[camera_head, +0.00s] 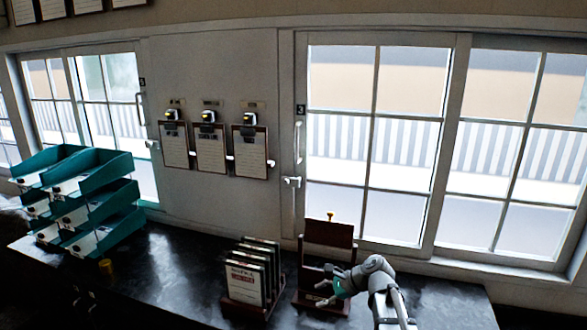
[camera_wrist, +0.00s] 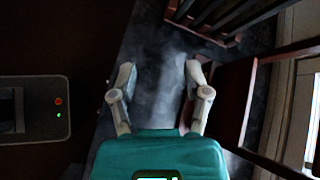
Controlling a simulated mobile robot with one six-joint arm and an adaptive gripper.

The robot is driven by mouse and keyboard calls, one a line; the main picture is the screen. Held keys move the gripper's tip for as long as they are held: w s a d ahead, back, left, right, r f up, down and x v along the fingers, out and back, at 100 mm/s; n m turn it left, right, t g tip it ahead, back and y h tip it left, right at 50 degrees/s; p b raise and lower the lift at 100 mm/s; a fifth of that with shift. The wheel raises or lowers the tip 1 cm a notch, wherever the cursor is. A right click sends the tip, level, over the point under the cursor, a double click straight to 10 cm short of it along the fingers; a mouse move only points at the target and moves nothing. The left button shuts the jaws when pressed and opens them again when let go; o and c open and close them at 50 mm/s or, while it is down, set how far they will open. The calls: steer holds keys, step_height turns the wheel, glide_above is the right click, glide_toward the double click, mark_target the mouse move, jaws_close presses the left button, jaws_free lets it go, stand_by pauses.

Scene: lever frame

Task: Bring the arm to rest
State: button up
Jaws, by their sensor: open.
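My gripper (camera_head: 326,292) is in the lower middle of the head view, at the end of my arm, in front of a dark red-brown wooden stand (camera_head: 327,235) on the dark counter. In the wrist view my gripper (camera_wrist: 160,85) has its two grey fingers spread apart with only dark counter between them. It holds nothing. The wooden stand (camera_wrist: 222,95) shows to the right of the fingers in the wrist view. I cannot tell whether the gripper touches it.
A rack of upright booklets (camera_head: 248,280) stands left of the stand. Teal trays (camera_head: 105,178) are stacked at the left, near a small yellow object (camera_head: 106,268). Several clipboards (camera_head: 211,148) hang on the wall. A window (camera_head: 370,130) with a white handle (camera_head: 292,181) is behind. The dark counter (camera_head: 180,275) is clear mid-left.

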steer(key=s+d+f+n+g+h+b, duration=0.1)
steer(key=s+d+f+n+h+b, duration=0.3)
steer(key=s+f+n+b, duration=0.3)
steer(key=s+d+f+n+g+h+b, duration=0.1)
steer(key=s+d+f+n+h+b, duration=0.4)
steer(key=f+n, duration=0.4)
step_height(320, 180, down, 6)
steer(key=shift+s+f+g+h+b, duration=0.1)
steer(key=shift+s+g+h+b, duration=0.3)
steer(key=shift+s+b, duration=0.55)
steer(key=shift+s, duration=0.1)
